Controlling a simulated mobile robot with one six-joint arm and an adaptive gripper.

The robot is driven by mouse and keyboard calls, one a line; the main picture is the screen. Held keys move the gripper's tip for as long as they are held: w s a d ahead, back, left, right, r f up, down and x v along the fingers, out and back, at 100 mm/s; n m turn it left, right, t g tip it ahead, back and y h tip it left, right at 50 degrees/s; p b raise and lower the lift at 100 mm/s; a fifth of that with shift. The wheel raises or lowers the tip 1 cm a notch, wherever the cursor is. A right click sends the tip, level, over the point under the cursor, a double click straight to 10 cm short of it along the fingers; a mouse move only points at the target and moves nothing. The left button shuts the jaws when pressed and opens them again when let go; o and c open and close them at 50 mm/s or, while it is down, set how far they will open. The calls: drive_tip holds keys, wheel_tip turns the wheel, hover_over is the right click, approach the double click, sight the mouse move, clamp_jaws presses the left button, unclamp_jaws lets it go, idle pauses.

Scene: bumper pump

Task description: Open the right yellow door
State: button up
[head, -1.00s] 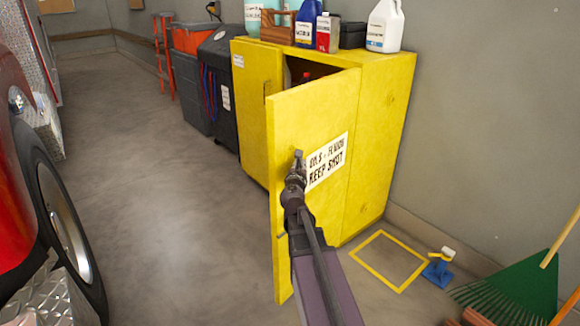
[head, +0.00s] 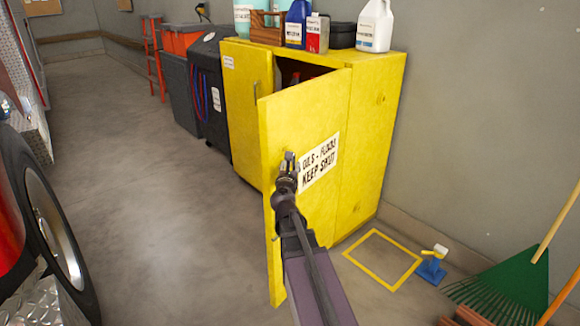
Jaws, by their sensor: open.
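The right yellow door (head: 312,214) of the yellow cabinet stands partly open, swung out toward me. It carries a white label with black print that includes "KEEP SHUT". A dark gap shows behind its top edge, with something red inside. The left yellow door (head: 241,112) looks shut and has a dark handle. My gripper (head: 288,158) is open in front of the right door's outer face, near its free edge and left of the label. I cannot tell whether it touches the door. No handle on the right door shows clearly.
Bottles and cans (head: 318,33) stand on the cabinet top. A dark bin (head: 210,90) is left of the cabinet. A red vehicle with a large tyre (head: 45,225) is at the left. A blue object (head: 432,268) and a green rake (head: 500,290) lie at the right. The middle floor is clear.

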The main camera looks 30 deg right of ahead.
drive_tip(key=v, duration=0.7)
idle(0.6)
drive_tip(key=s+a+f+m+g+y, duration=0.1)
drive_tip(key=s+a+f+m+g, duration=0.15)
drive_tip(key=f+m, duration=0.35)
drive_tip(key=s+a+f+m+g+y, duration=0.1)
drive_tip(key=s+a+f+m+g, duration=0.2)
drive_tip(key=m, duration=0.5)
drive_tip(key=s+a+f+m+g+y, duration=0.2)
drive_tip(key=f+m+g, duration=0.25)
drive_tip(key=m, duration=0.35)
drive_tip(key=s+a+f+m+g+y, duration=0.2)
drive_tip(key=s+a+f+m+y, duration=0.15)
drive_tip(key=a, duration=0.35)
drive_tip(key=s+a+f+m+g+y, duration=0.2)
drive_tip(key=s+a+m+g+y, duration=0.15)
drive_tip(key=a, duration=0.35)
wheel_tip(320, 180, up, 21)
drive_tip(key=p, duration=2)
drive_tip(key=shift+t+h+p, duration=0.3)
drive_tip(key=shift+t+p, duration=0.05)
drive_tip(key=shift+p, duration=0.05)
